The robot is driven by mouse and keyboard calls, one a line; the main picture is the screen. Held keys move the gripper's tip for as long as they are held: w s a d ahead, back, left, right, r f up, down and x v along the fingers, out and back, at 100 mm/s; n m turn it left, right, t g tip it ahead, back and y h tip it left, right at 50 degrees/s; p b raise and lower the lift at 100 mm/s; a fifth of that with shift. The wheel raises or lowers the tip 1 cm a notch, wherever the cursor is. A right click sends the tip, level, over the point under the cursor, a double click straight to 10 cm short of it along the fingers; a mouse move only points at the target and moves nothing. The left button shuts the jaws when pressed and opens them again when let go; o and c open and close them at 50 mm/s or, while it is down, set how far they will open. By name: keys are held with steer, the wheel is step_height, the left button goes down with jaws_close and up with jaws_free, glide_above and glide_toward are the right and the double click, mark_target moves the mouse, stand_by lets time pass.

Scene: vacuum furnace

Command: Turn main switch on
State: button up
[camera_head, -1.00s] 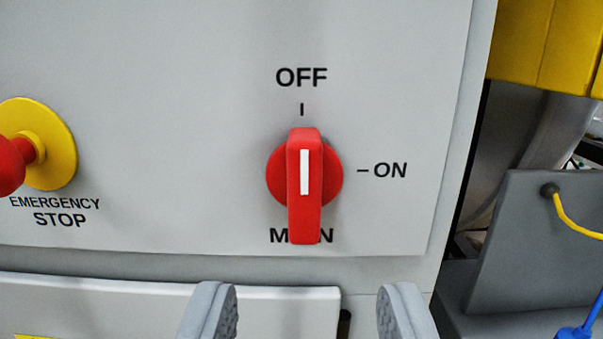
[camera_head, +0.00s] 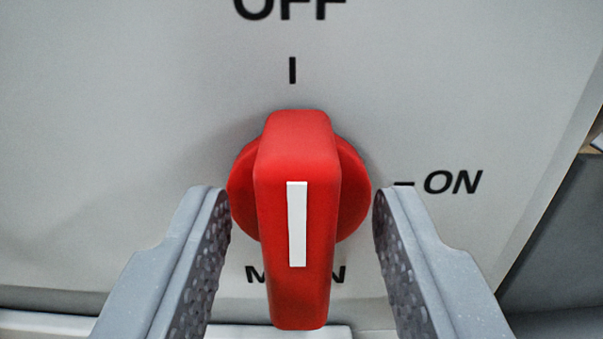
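The red main switch (camera_head: 296,225) is on the pale panel in the middle of the view. Its handle stands upright, with its white line (camera_head: 297,224) vertical and in line with the OFF mark above. The ON mark (camera_head: 452,182) is to its right. My gripper (camera_head: 301,195) is open, with one grey finger on each side of the switch handle. A gap shows between each finger and the handle. The lower handle covers part of the MAIN label.
The grey panel (camera_head: 120,110) around the switch is flat and clear. Its right edge slants down at the far right, with a darker grey surface (camera_head: 560,240) beyond it. A pale ledge shows below the panel.

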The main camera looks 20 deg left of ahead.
steer(key=shift+w+a+f, duration=0.1)
steer(key=shift+w+a, duration=0.1)
steer(key=shift+w, duration=0.3)
jaws_close()
